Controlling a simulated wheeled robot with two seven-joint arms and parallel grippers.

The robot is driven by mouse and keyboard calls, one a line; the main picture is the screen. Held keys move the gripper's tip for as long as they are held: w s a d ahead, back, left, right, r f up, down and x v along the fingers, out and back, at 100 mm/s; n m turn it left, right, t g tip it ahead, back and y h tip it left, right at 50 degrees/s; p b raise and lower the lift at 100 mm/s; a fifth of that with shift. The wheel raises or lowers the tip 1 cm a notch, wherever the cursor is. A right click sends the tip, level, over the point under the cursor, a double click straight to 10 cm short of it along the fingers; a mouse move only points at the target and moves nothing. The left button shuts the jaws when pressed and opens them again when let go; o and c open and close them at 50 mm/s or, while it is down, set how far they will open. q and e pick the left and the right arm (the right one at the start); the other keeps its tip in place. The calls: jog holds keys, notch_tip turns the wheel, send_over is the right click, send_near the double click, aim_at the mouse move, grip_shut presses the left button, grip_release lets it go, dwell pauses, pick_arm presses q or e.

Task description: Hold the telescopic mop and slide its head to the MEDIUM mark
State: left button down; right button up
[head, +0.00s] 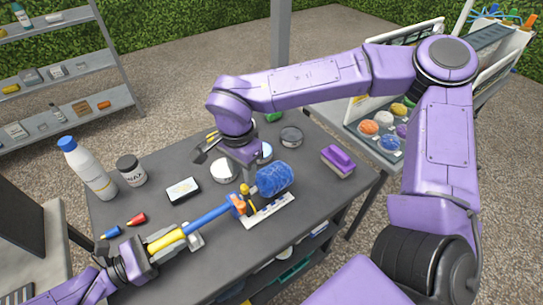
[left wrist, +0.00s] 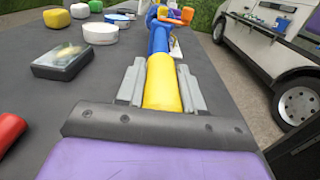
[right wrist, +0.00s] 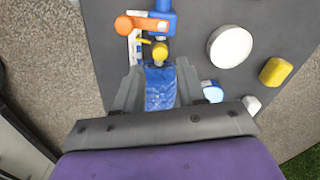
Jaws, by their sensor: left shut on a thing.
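The telescopic mop has a yellow grip (head: 166,241), a blue tube (head: 207,217), an orange clamp (head: 238,204) with a yellow knob (head: 245,188), and a fuzzy blue head (head: 275,179). My left gripper (head: 175,240) is shut on the yellow grip, which also shows between its fingers in the left wrist view (left wrist: 162,85). My right gripper (right wrist: 158,80) is over the head end; its open fingers stand either side of the blue head (right wrist: 160,90). I cannot tell whether they touch it. A white marked strip (head: 268,212) lies beside the head; its lettering is unreadable.
On the grey table stand a white bottle (head: 86,166), a dark jar (head: 131,170), a flat case (head: 183,190), red and blue markers (head: 136,219), round tins (head: 224,169) and a purple brush (head: 338,159).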

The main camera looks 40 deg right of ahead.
aim_at(264, 177)
jog(key=shift+f, duration=2.7)
grip_shut()
jog(key=shift+d, duration=2.55)
jog(key=shift+d+r, duration=0.1)
jog(key=shift+d, duration=0.25)
jog(key=shift+o, duration=1.1)
grip_release()
notch_tip(264, 177, up, 12)
